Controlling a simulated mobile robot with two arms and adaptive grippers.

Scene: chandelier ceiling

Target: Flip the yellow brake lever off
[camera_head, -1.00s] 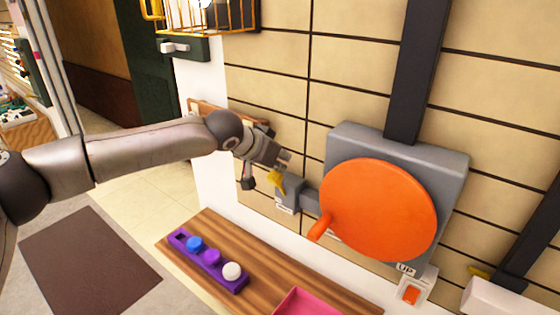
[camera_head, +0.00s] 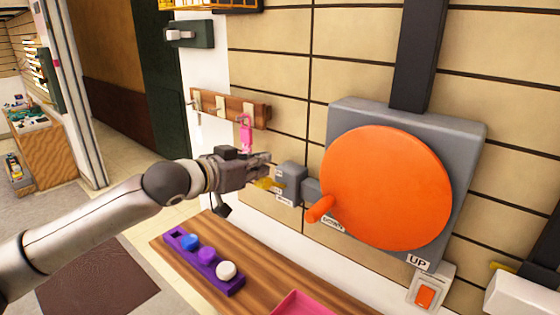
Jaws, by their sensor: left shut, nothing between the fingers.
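The yellow brake lever (camera_head: 264,184) sticks out to the left from a grey block (camera_head: 291,182) on the wall, beside the large orange disc (camera_head: 388,188). My left gripper (camera_head: 266,163) is shut and empty. Its fingertips are just above the lever in the picture and partly cover it; I cannot tell whether they touch. The disc has an orange handle (camera_head: 320,209) at its lower left. My right gripper is not in view.
A wooden shelf (camera_head: 262,290) below holds a purple tray (camera_head: 182,237) with coloured knobs and a pink tray (camera_head: 300,306). An orange switch (camera_head: 425,297) is at lower right.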

